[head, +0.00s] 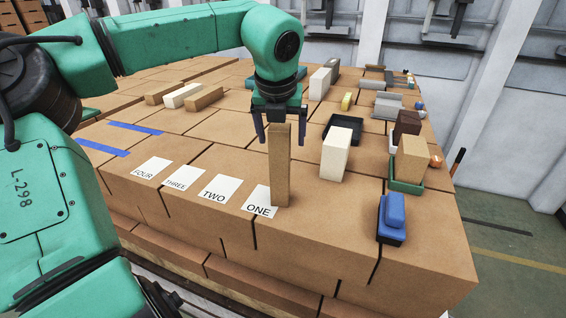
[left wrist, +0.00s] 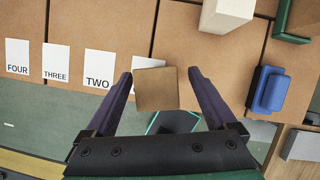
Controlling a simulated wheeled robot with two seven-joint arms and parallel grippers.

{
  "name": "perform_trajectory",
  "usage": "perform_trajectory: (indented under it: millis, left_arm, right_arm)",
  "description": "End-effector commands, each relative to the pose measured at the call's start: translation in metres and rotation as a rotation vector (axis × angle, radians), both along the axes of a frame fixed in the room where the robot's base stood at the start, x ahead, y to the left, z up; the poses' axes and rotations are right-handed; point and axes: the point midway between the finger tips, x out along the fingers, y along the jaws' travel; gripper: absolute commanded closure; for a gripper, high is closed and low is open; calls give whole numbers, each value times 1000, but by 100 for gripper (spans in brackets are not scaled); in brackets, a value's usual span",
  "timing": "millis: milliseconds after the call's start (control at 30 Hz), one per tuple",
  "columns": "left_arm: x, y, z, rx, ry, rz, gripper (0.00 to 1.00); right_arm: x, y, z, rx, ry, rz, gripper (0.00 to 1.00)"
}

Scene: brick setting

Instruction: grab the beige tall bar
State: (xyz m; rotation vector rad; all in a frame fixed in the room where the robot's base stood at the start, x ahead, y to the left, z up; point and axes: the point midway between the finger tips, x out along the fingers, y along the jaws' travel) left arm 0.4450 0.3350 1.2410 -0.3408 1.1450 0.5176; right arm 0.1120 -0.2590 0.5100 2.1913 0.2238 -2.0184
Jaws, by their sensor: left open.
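The beige tall bar (head: 280,170) stands upright on the brick-like surface (head: 330,235), at the label card ONE (head: 262,203). My left gripper (head: 280,138) is above it, pointing down and open. Its two fingers appear on either side of the bar's upper end. In the left wrist view the bar's square top (left wrist: 155,89) lies between the open fingers (left wrist: 159,75), with a gap on the right and the left finger close to it. The bar hides most of card ONE there. My right gripper is not in view.
Cards TWO (head: 220,188), THREE (head: 183,178) and FOUR (head: 150,168) lie to the left. A white block (head: 335,155), a black tray (head: 343,127), a blue object (head: 392,215) and a tan block in a green tray (head: 407,186) stand to the right. Several blocks lie farther back.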

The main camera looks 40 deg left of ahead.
Motion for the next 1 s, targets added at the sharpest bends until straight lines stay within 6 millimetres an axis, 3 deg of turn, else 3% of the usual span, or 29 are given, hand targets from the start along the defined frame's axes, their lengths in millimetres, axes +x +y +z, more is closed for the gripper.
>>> perform_trajectory:
  millis: [33, 100, 200, 400, 467, 633, 667, 1000]
  left_arm:
    - [2, 0, -4, -4, 6, -1, 10]
    - [6, 3, -18, -3, 7, -1, 10]
    - [10, 6, -32, -2, 3, 0, 10]
    - [11, 6, -36, -2, 0, 0, 10]
    - [11, 6, -36, -2, 0, 1, 29]
    - [11, 6, -36, -2, 0, 1, 94]
    - [11, 6, -36, -2, 0, 1, 100]
    - [11, 6, -34, -1, -2, 0, 100]
  right_arm:
    - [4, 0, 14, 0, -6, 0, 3]
    - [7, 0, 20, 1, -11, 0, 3]
    - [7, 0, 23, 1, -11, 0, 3]
    - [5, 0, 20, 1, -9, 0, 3]
    - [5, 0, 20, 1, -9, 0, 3]
    - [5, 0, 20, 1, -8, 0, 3]
    - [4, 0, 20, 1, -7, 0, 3]
    - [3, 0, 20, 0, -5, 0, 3]
